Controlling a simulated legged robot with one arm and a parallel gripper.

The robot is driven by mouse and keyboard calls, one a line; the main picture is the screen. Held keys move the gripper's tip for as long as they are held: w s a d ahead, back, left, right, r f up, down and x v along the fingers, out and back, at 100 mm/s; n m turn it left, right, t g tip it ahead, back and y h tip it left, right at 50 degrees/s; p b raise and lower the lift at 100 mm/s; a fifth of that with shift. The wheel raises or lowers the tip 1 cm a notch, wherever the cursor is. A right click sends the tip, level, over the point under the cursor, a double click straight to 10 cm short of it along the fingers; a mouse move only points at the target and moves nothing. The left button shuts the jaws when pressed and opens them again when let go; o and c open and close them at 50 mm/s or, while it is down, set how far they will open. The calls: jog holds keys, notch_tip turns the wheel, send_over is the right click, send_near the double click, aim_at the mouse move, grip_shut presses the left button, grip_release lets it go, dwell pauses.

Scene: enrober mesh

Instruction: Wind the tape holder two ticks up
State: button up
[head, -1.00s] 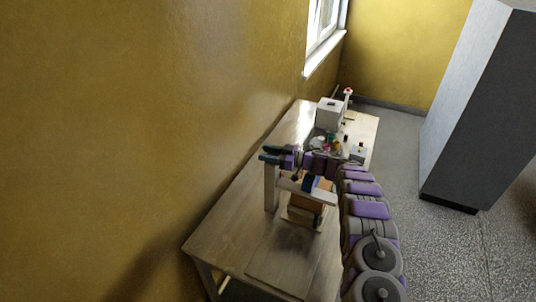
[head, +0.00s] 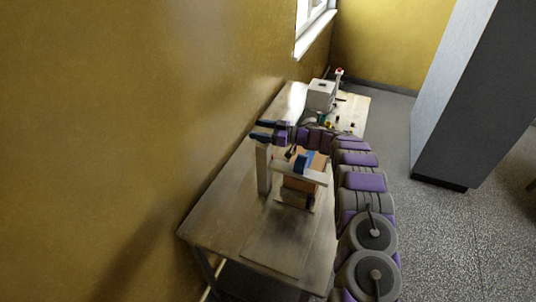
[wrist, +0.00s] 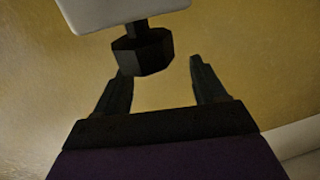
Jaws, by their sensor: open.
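My gripper (head: 258,131) is open and empty in the head view, just above the top of an upright post (head: 264,172) on the tabletop device. The wrist view shows the two dark fingers of my gripper (wrist: 159,71) spread apart. A black faceted knob (wrist: 142,52) on a short stem shows there, in front of the fingers and nearer the left one. The stem comes from a pale block (wrist: 125,10) at the top edge. The fingers are not closed on the knob. I cannot make out the tape holder for certain, nor any tick marks.
The device has a pale crossbar (head: 300,174), a blue part (head: 303,162) and an orange-brown block (head: 299,185). It stands on a wooden table (head: 215,215) along a yellow wall. A white box (head: 321,95) and small items are farther back. A grey cabinet (head: 455,110) stands right.

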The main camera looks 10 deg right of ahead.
jog(key=s+r+b, duration=0.1)
jog(key=s, duration=1.4)
jog(key=shift+d+r+b, duration=0.15)
jog(key=shift+r+b, duration=0.05)
jog(key=shift+b, duration=0.2)
jog(key=w+d+r+m+t+h+b, duration=0.3)
jog(key=w+d+m+t+h+b, duration=0.15)
jog(key=w+d+h, duration=0.5)
jog(key=s+d+r+m+h+b, duration=0.1)
jog(key=s+d+m+h+b, duration=0.1)
jog(key=s+d+m+h, duration=0.35)
jog(key=s+f+m+g+h+b, duration=0.25)
jog(key=s+g+h, duration=0.2)
jog(key=s, duration=1.05)
jog(key=s+a+f+g+y+b, duration=0.1)
jog(key=s+a+f+g, duration=0.2)
jog(key=s, duration=0.8)
jog(key=s+a+f+g+y+b, duration=0.1)
jog(key=s+a, duration=0.5)
jog(key=s, duration=0.6)
jog(key=s+a+f+g+y+b, duration=0.1)
jog(key=s+a+f+g, duration=0.3)
jog(key=s, duration=0.8)
jog(key=shift+a+f+g+b, duration=0.4)
jog(key=shift+a+g+b, duration=0.25)
jog(key=shift+b, duration=0.25)
